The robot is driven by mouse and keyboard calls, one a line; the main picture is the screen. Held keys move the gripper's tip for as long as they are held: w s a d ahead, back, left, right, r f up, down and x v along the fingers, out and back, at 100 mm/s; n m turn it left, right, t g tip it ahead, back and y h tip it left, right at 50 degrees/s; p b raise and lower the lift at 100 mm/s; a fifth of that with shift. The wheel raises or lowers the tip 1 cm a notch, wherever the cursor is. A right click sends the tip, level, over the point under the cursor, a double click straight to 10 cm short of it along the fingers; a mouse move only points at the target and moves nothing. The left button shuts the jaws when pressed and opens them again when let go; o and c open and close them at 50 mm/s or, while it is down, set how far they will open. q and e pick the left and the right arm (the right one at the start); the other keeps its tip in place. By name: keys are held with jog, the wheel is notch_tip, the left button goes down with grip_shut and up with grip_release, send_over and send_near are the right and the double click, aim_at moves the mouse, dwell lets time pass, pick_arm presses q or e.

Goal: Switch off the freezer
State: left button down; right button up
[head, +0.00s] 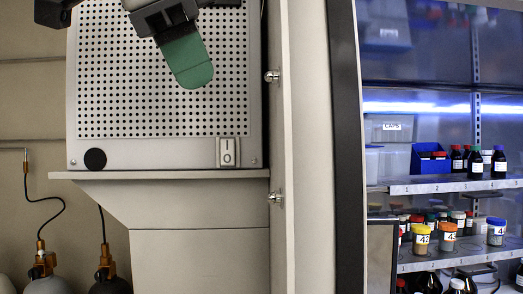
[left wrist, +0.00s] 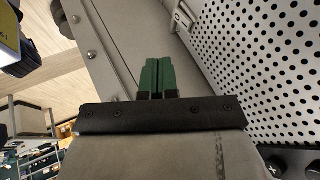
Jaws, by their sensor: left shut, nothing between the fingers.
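The freezer appears in the head view as a grey housing with a perforated panel (head: 130,70). A white rocker switch (head: 228,152) marked I above O sits at the panel's lower right. I cannot tell which side is pressed in. My left gripper (head: 190,72) has green fingers and is shut and empty, in front of the perforated panel, above and left of the switch. In the left wrist view the shut fingers (left wrist: 158,77) point up the picture, and a pale fitting that looks like the switch (left wrist: 183,18) is beyond them, apart. My right gripper is not in view.
A ledge (head: 160,175) runs beneath the housing. An upright pale panel edge (head: 300,150) with metal studs stands right of it. Further right, lit shelves (head: 450,186) hold bottles and jars. A round black knob (head: 95,158) is at the housing's lower left.

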aim_at(217, 146)
pick_arm(q)
jog(key=s+a, duration=0.2)
jog(key=s, duration=0.1)
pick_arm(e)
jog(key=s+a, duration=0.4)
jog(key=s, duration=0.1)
pick_arm(q)
jog(key=w+d+f+p, duration=0.1)
jog(key=w+f, duration=0.1)
jog(key=w+d+f+p, duration=0.1)
jog(key=w+f+p, duration=0.1)
jog(key=w+f, duration=0.1)
jog(key=w+d+f+p, duration=0.1)
jog(key=w+d+f, duration=0.1)
jog(key=w+f, duration=0.1)
jog(key=shift+w+p, duration=0.2)
jog(key=shift+p, duration=0.2)
jog(key=shift+w+a+f, duration=0.1)
jog(key=shift+w+f, duration=0.1)
jog(key=shift+w, duration=0.1)
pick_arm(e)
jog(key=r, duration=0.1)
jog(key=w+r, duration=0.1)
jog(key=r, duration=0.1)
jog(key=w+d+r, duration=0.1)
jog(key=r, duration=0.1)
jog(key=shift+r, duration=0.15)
